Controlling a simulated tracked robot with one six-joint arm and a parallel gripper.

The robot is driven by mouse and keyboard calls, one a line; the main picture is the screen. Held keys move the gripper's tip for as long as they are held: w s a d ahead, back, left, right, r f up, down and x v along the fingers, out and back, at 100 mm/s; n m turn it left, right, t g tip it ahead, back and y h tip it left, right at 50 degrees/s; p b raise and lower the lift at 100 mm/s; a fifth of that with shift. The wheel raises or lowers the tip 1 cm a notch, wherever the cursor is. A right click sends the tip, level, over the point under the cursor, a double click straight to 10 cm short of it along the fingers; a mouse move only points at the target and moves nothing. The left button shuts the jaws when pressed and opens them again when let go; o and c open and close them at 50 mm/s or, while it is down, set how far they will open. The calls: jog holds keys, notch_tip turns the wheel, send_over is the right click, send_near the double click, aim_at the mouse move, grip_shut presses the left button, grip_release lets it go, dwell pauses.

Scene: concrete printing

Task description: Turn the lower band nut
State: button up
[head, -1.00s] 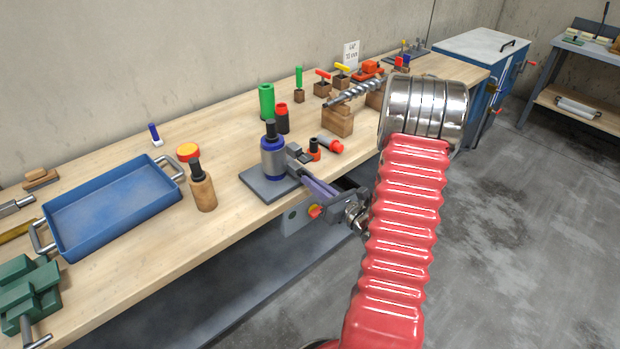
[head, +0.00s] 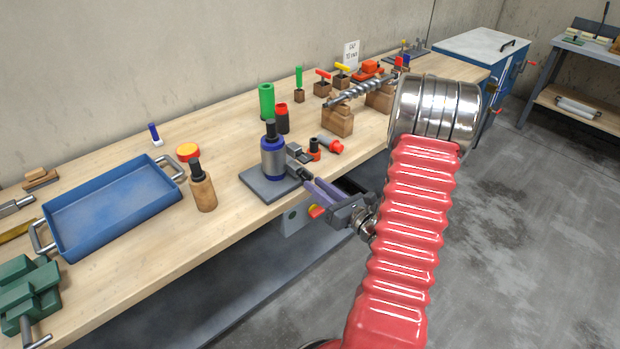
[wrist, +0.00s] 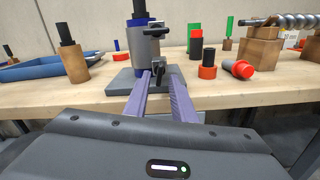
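A grey cylinder with blue bands and a black top (head: 272,155) stands upright on a dark grey plate (head: 262,188) on the bench. Two dark clamp pieces, one above the other, stick out from its near side in the wrist view. The upper band nut (wrist: 155,29) is near the cylinder's top. The lower band nut (wrist: 157,70) is just above the plate. My gripper (wrist: 159,80) is open, with two purple fingers pointing at the cylinder. The lower nut appears at or between the fingertips; contact is unclear. My gripper also shows in the head view (head: 308,180).
A brown bottle (head: 203,188) and a blue tray (head: 110,213) are left. A steel screw (head: 355,92) rests on wooden blocks behind. The bench's front edge lies beneath my gripper.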

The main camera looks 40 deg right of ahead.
jog(key=shift+s, duration=1.15)
jog(key=shift+w, duration=0.1)
